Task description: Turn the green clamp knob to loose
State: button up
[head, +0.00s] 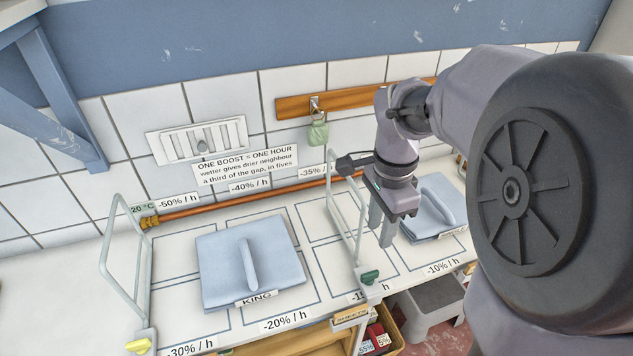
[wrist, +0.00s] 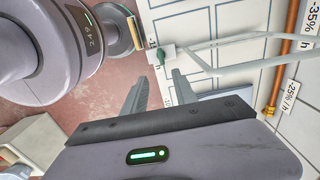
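The green clamp knob (head: 370,277) sits at the front foot of the right-hand wire frame (head: 345,215), at the front edge of the table. It also shows in the wrist view (wrist: 160,57), just beyond my fingertips and roughly in line with the gap between them. My gripper (head: 382,238) points down above the table, behind and above the knob and apart from it. In the wrist view its two fingers (wrist: 158,84) stand apart with nothing between them. The knob's exact turn position is too small to tell.
A yellow knob (head: 138,346) sits at the left wire frame (head: 128,250). A copper pipe (head: 250,202) runs along the back. A grey stool (head: 425,300) stands below.

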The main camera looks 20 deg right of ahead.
aim_at(370, 273)
notch_tip(370, 273, down, 16)
jog(key=b, duration=0.6)
jog(key=shift+w+d, duration=0.1)
jog(key=shift+r, duration=0.1)
grip_shut()
